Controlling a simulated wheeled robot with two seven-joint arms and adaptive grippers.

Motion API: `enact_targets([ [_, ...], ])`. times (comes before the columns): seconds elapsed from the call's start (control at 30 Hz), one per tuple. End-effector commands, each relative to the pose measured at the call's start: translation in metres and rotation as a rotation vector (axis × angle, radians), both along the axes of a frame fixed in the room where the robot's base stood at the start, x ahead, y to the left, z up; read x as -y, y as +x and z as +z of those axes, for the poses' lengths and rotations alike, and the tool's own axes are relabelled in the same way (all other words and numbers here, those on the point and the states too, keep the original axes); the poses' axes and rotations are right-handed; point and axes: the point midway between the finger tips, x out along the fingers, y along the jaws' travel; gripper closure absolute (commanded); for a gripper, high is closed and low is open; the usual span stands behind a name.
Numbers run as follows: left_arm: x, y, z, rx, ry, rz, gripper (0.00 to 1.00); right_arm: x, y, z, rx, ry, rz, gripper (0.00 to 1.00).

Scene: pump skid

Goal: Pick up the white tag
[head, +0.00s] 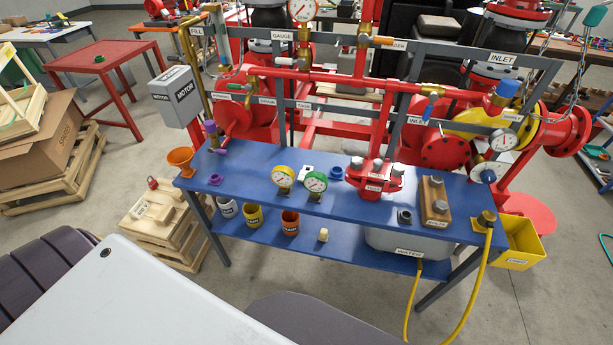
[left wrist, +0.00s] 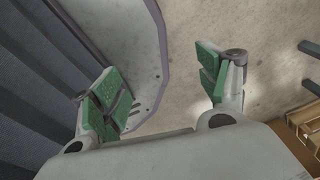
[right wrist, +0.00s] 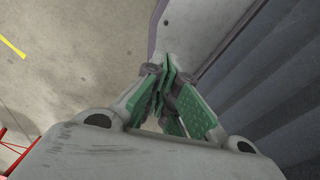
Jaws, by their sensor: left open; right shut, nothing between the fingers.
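A small white piece with a dark mark, which looks like the white tag (head: 305,171), lies on the blue bench top (head: 245,183) in the head view. It is behind the yellow-rimmed and green-rimmed gauges, left of a blue ring; its far details are too small to tell. My left gripper (left wrist: 160,84) is open and empty, with its green pads apart, above the floor. My right gripper (right wrist: 169,82) is shut with its green pads together and nothing between them. Neither gripper shows in the head view, and neither wrist view shows the tag.
The yellow-rimmed gauge (head: 283,176) and green-rimmed gauge (head: 315,182) stand close to the tag. An orange funnel (head: 180,158) sits at the bench's left end, a red valve body (head: 374,178) to the right. Red pipes (head: 330,77) rise behind. Cups stand on the lower shelf.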

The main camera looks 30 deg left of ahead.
Motion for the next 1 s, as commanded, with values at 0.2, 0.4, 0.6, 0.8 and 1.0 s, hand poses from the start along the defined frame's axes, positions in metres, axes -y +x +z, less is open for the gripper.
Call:
enact_targets([
  [0.2, 0.0, 0.0, 0.0, 0.0, 0.0, 0.0, 0.25, 0.004, 0.001, 0.0, 0.001, -0.004, 0.002, 1.0],
  [0.4, 0.002, 0.008, 0.002, 0.004, -0.001, 0.001, 0.25, 0.008, 0.0, 0.0, 0.001, -0.008, 0.003, 1.0],
  [0.6, 0.004, 0.019, 0.006, 0.009, -0.002, 0.002, 0.25, 0.01, 0.001, 0.0, 0.001, -0.01, 0.003, 1.0],
  [0.8, 0.007, 0.035, 0.012, 0.015, -0.003, 0.004, 0.25, 0.013, 0.002, 0.0, 0.002, -0.014, 0.005, 1.0],
  [1.0, 0.012, 0.06, 0.023, 0.027, -0.005, 0.006, 0.25, 0.012, 0.002, -0.001, 0.002, -0.013, 0.004, 1.0],
])
